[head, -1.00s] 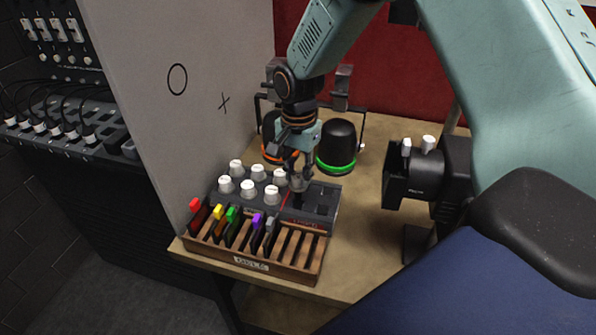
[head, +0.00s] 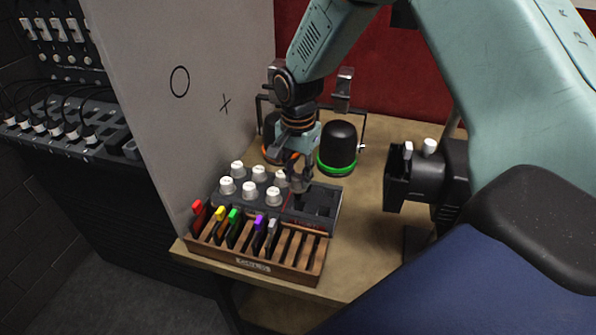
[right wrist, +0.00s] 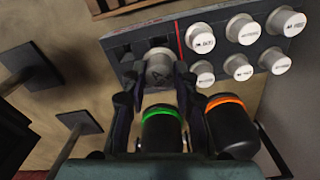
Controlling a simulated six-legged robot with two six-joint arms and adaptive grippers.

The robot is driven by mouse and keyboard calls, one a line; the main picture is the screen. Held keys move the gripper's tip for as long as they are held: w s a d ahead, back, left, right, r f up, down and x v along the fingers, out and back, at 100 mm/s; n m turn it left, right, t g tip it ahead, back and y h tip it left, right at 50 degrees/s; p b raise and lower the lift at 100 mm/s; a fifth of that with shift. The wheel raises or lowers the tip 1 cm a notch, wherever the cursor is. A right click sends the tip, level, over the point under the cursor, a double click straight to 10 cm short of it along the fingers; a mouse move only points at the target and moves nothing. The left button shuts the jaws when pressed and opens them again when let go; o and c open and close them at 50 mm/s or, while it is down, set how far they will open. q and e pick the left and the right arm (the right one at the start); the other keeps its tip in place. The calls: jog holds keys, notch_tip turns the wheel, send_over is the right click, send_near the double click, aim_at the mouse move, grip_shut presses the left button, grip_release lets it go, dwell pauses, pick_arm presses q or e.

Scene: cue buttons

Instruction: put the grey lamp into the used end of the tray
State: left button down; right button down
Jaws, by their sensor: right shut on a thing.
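The dark tray (head: 328,217) stands on the table, split by a red line. Its left end holds several white lamps (head: 249,190); its right end, the used end (head: 318,203), shows empty square holes. My right gripper (head: 301,176) is above the tray just right of the red line. In the right wrist view, the gripper (right wrist: 157,82) is shut on the grey lamp (right wrist: 160,65), which is on the empty-hole side beside the red line (right wrist: 179,40). I cannot tell whether the lamp's base is in a hole or just above one. My left gripper is not in view.
A wooden rack (head: 250,263) with coloured tabs stands in front of the tray. Behind are a black dome with a green ring (head: 338,145) and one with an orange ring (right wrist: 231,125). A black device (head: 415,180) stands right. A grey panel (head: 180,110) borders the left.

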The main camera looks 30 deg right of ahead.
aim_at(299, 201)
jog(key=shift+s+d, duration=0.1)
jog(key=shift+d, duration=0.05)
jog(key=shift+p, duration=0.3)
dwell(0.6)
jog(key=shift+f, duration=0.1)
jog(key=shift+f, duration=0.35)
jog(key=shift+f+b, duration=0.3)
jog(key=shift+f, duration=0.4)
jog(key=shift+f+b, duration=1)
jog(key=shift+f, duration=1.1)
